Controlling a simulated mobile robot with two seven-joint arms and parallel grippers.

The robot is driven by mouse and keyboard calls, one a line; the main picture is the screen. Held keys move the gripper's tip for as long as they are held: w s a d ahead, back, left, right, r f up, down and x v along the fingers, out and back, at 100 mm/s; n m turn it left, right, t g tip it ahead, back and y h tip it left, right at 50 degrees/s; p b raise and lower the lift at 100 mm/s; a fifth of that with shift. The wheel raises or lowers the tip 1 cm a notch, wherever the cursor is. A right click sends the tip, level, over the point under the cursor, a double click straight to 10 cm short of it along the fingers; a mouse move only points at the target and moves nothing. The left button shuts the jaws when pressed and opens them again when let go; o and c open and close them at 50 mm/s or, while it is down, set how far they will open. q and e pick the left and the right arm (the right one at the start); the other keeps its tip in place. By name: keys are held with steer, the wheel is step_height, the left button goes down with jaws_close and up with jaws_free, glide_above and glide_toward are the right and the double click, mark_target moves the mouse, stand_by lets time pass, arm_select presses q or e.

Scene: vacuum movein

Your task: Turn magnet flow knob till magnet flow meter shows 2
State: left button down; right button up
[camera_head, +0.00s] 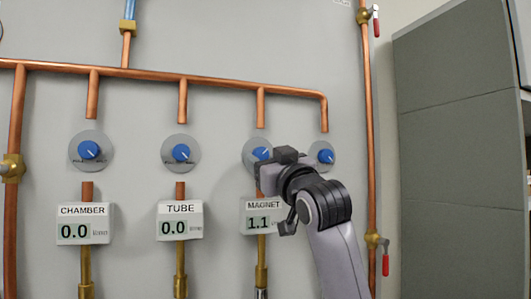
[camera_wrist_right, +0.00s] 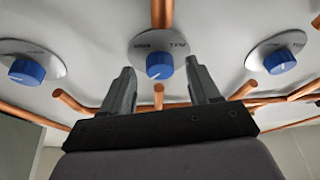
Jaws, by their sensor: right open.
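The blue magnet flow knob (camera_head: 261,153) sits on a round grey plate on the wall panel, partly covered by my right gripper (camera_head: 276,163). In the right wrist view, the magnet knob (camera_wrist_right: 159,65) lies between the two fingertips of my right gripper (camera_wrist_right: 160,75). The fingers are open with a gap on both sides of the knob. Whether the tips reach along the knob's sides or stop in front is hard to tell. My left gripper is not in view.
The chamber knob (camera_head: 89,150) and tube knob (camera_head: 181,152) are to the left; their meters (camera_head: 85,223) (camera_head: 180,220) read 0.0. Another blue knob (camera_head: 325,156) is close on the right. Copper pipes (camera_head: 180,80) run above the knobs. A grey cabinet (camera_head: 460,150) stands at far right.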

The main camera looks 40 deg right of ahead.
steer(key=shift+w+r, duration=0.1)
steer(key=shift+w, duration=0.2)
steer(key=c, duration=1)
steer(key=shift+c, duration=0.2)
steer(key=shift+d+n, duration=0.1)
steer(key=shift+n, duration=0.3)
